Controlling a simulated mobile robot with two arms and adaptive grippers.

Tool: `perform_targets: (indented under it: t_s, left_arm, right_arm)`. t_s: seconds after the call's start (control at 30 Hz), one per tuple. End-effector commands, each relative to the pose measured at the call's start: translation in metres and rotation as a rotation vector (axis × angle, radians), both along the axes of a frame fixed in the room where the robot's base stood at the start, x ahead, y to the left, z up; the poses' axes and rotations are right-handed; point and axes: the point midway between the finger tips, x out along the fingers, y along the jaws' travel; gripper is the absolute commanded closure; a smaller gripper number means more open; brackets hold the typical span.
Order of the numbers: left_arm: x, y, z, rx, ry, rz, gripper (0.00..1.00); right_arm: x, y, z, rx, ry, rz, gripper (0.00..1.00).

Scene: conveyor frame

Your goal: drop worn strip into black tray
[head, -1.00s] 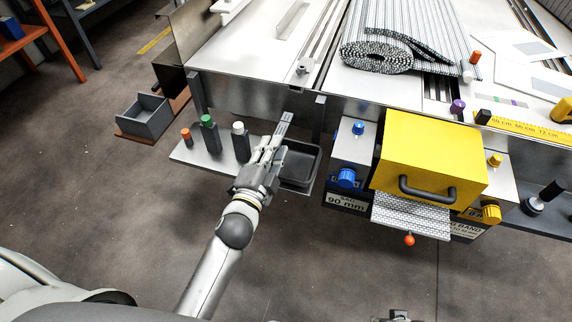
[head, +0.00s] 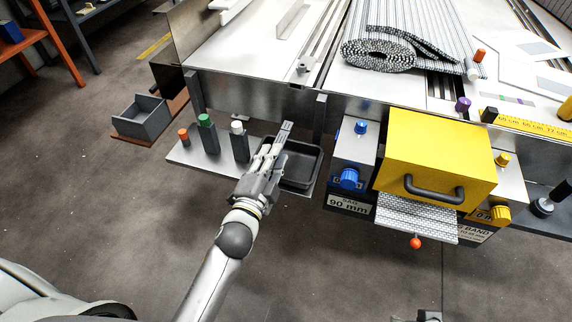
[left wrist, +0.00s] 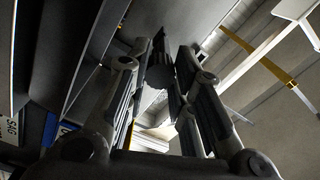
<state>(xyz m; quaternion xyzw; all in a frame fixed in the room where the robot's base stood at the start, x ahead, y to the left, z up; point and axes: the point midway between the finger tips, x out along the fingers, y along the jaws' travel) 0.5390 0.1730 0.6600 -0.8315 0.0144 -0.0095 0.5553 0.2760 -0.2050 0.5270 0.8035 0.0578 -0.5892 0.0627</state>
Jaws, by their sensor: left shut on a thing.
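The black tray (head: 303,168) sits at the right end of the low grey shelf in the head view. My left gripper (head: 277,143) reaches over the tray's left part, fingers pointing away toward the conveyor. It is shut on the worn strip, a short grey piece (head: 286,128) that sticks out past the fingertips. In the left wrist view a dark piece (left wrist: 160,74) shows between the fingers. The height of the strip above the tray is hard to tell. A small part of what looks like my right gripper (head: 429,316) shows at the bottom edge; its jaws are unclear.
Orange, green and white-topped posts (head: 207,134) stand on the shelf (head: 190,157) left of the tray. A blue-knobbed unit and yellow box (head: 440,150) stand to its right. The conveyor frame (head: 255,95) runs behind. A grey bin (head: 143,118) lies far left.

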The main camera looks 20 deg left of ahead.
Motion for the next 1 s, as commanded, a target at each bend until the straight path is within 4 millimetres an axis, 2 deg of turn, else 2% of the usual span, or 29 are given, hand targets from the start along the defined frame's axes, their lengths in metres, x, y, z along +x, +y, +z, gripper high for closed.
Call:
perform_targets:
  t_s: [0.27, 0.3, 0.5, 0.83, 1.0]
  left_arm:
    - [0.000, 0.000, 0.000, 0.000, -0.001, 0.000, 1.00]
    - [0.000, 0.000, 0.000, 0.000, -0.001, 0.000, 0.77]
    - [0.000, 0.000, 0.000, 0.000, -0.001, 0.000, 0.53]
    - [-0.001, 0.000, -0.001, 0.000, 0.000, 0.000, 0.53]
    - [-0.015, 0.000, -0.001, -0.001, 0.001, 0.001, 0.53]
  right_arm:
    - [-0.001, 0.000, 0.002, -0.001, 0.001, 0.000, 0.60]
    - [-0.001, 0.000, 0.002, -0.001, 0.001, 0.000, 0.60]
    - [-0.001, 0.000, 0.001, -0.001, 0.001, 0.000, 0.60]
    - [0.000, 0.000, 0.001, 0.000, 0.000, 0.000, 0.60]
    - [0.000, 0.000, 0.001, 0.000, 0.000, 0.000, 0.60]
